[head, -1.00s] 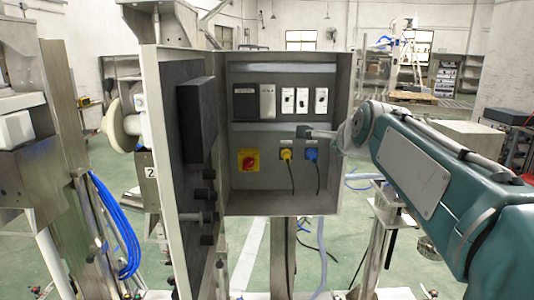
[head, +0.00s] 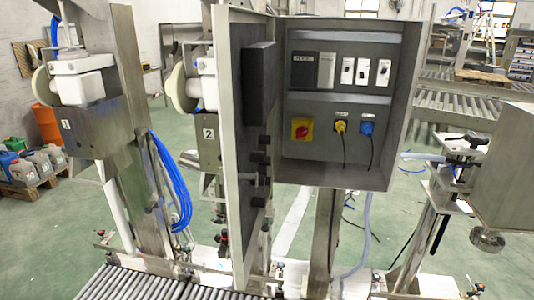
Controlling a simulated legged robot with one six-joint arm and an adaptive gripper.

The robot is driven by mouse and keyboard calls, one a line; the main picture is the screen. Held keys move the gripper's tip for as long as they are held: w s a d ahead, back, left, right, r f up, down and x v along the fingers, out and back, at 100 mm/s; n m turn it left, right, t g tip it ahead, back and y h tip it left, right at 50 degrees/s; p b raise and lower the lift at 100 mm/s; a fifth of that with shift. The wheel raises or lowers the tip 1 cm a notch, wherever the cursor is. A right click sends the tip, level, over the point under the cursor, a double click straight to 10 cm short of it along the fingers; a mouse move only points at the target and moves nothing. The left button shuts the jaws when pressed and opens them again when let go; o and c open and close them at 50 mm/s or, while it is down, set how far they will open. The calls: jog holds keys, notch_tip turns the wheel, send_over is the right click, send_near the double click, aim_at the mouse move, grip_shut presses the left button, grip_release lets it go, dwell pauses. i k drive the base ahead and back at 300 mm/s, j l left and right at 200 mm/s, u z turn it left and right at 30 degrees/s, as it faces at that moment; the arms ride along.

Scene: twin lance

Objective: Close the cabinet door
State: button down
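The cabinet (head: 397,100) is a grey metal box on a post, right of centre in the head view. Inside are a red and yellow rotary switch, a yellow plug, a blue plug and a row of modules. Its door (head: 232,150) stands wide open at the left side, swung toward me and seen nearly edge-on. A dark box and several dark knobs sit on the door's inner face. My gripper and arm are not in this view.
A roller conveyor (head: 165,285) runs along the bottom left. Metal posts with filling heads and blue hoses (head: 172,185) stand left of the door. A metal box on a stand (head: 505,165) is at the right. Green floor shows between the stands.

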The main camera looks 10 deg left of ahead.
aim_at(245, 48)
jog(key=k+j+u, duration=0.1)
jog(key=u, duration=0.35)
jog(key=k+j+u, duration=0.1)
jog(key=u, duration=0.4)
